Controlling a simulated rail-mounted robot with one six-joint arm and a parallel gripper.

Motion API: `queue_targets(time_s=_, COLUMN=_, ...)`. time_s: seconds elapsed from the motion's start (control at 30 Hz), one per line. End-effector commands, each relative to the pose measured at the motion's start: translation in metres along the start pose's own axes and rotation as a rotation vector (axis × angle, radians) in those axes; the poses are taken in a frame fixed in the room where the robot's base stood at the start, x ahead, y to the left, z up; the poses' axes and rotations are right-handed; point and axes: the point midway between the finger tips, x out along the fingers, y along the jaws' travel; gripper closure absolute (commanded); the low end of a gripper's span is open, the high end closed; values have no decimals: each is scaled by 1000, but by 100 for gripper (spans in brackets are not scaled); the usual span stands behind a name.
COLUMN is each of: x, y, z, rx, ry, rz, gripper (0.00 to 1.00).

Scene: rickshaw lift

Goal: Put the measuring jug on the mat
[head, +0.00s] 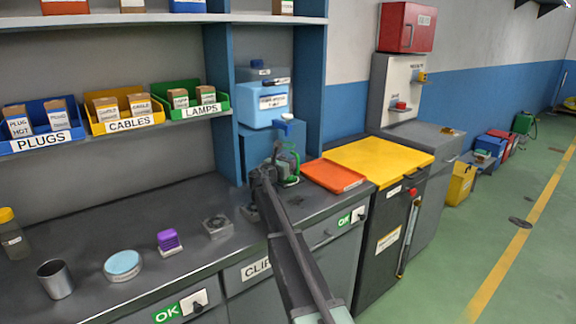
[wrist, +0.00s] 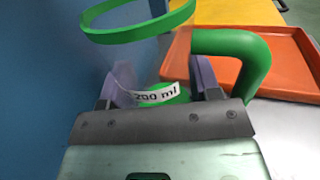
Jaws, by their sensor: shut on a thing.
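The measuring jug is clear with a green rim, a green handle and a "200 ml" label; the wrist view shows its label (wrist: 155,95) between the fingers of my gripper (wrist: 163,88). My gripper is shut on the jug. In the head view my gripper (head: 277,172) is at the back of the grey counter, with the jug (head: 292,158) partly hidden behind it. I cannot tell whether the jug's base touches the counter. A flat yellow sheet (head: 378,158) covers a dark cabinet to the right; it may be the mat, but I cannot tell for certain.
A rimmed orange tray (head: 334,175) lies between the jug and the yellow sheet. A purple item (head: 169,241), a round tin (head: 123,265) and a metal cup (head: 55,278) stand left on the counter.

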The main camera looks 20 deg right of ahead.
Motion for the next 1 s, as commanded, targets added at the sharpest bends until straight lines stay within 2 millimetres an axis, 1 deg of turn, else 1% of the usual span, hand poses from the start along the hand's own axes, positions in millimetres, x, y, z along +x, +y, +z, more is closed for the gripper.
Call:
queue_targets(time_s=0.17, x=0, y=0, z=1, rx=0, ry=0, rz=1, gripper=76)
queue_targets(time_s=0.3, x=-1, y=0, z=-4, rx=0, ry=0, rz=1, gripper=76)
queue_targets(time_s=0.33, x=-1, y=0, z=-3, rx=0, ry=0, rz=1, gripper=38)
queue_targets(time_s=0.47, x=-1, y=0, z=-2, rx=0, ry=0, rz=1, gripper=18)
queue_targets(time_s=0.7, x=-1, y=0, z=-2, rx=0, ry=0, rz=1, gripper=17)
queue_targets(time_s=0.8, x=-2, y=0, z=3, rx=0, ry=0, rz=1, gripper=17)
queue_targets(time_s=1.0, x=-34, y=-2, z=0, rx=0, ry=0, rz=2, gripper=17)
